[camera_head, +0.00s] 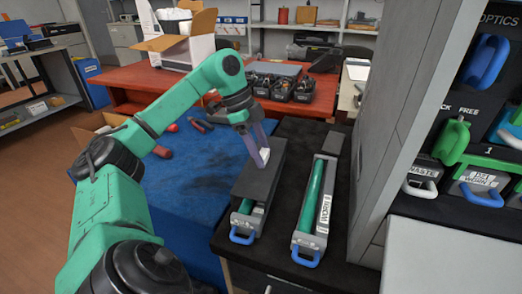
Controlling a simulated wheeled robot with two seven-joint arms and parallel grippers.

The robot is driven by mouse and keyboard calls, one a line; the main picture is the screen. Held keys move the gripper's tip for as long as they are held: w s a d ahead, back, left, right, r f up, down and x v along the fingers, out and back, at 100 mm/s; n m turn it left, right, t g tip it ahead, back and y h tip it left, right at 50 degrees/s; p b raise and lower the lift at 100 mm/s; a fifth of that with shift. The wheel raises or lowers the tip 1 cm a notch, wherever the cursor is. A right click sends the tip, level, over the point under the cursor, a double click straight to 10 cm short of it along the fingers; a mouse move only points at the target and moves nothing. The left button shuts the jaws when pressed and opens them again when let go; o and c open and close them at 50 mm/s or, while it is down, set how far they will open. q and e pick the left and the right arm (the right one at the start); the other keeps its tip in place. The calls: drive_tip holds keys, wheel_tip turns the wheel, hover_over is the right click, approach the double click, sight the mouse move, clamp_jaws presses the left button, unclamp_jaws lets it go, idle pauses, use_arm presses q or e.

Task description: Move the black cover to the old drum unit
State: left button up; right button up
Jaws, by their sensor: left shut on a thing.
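The black cover (262,183) is a dark box shape over the back part of the left drum unit (246,222), which has a blue handle and a green roller showing at its front. My left gripper (260,157) reaches down from above and is shut at a small pale piece on top of the cover. I cannot tell whether the cover rests on the unit or is slightly raised. The old drum unit (306,239) lies to the right, with a green roller exposed along its length, a "WORN" label and a blue handle. My right gripper is not in view.
Both units lie on a black-topped bench beside a blue-covered table (190,180). A grey cabinet wall (385,120) stands close on the right. Labelled slots with coloured handles are beyond it. A red table (130,77) with a cardboard box (178,45) is behind.

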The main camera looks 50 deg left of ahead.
use_arm(q)
drive_tip(key=shift+r, duration=0.1)
idle(0.5)
drive_tip(key=shift+f+b, duration=0.95)
drive_tip(key=shift+f, duration=0.35)
drive_tip(key=shift+f+b, duration=0.7)
drive_tip(key=shift+f, duration=0.1)
drive_tip(key=o, duration=1.5)
drive_tip(key=shift+c, duration=0.2)
drive_tip(key=p+v, duration=0.8)
drive_tip(key=v, duration=0.6)
drive_tip(key=shift+r+p, duration=0.25)
drive_tip(key=shift+p, duration=0.1)
